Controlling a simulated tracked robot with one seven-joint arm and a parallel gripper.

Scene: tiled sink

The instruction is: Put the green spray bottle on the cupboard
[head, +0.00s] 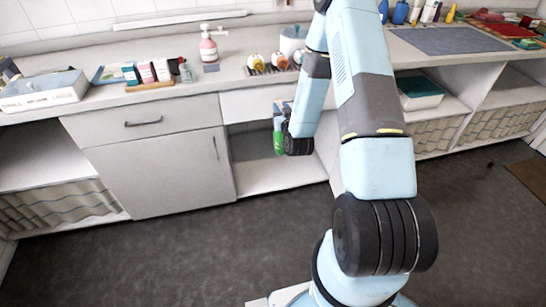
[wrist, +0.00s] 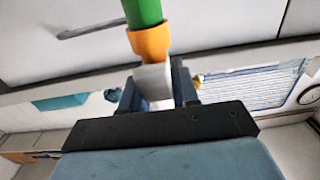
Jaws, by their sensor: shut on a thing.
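The green spray bottle (head: 278,142) hangs in front of the open niche below the counter in the head view. In the wrist view its green body (wrist: 143,12) and orange collar (wrist: 150,42) show at the top, with a pale grey head part between the fingers. My gripper (head: 283,108) is shut on this head end, with the green body below it. The fingers (wrist: 157,86) also show in the wrist view. The white cupboard (head: 160,170), with a drawer and a door, stands left of the bottle under the long white countertop (head: 225,72).
On the counter stand a pink soap bottle (head: 208,47), a row of small round-topped items (head: 268,62), tubes (head: 150,72) and a white box (head: 42,92). Open shelves with baskets (head: 437,135) are at right. The dark floor in front is clear.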

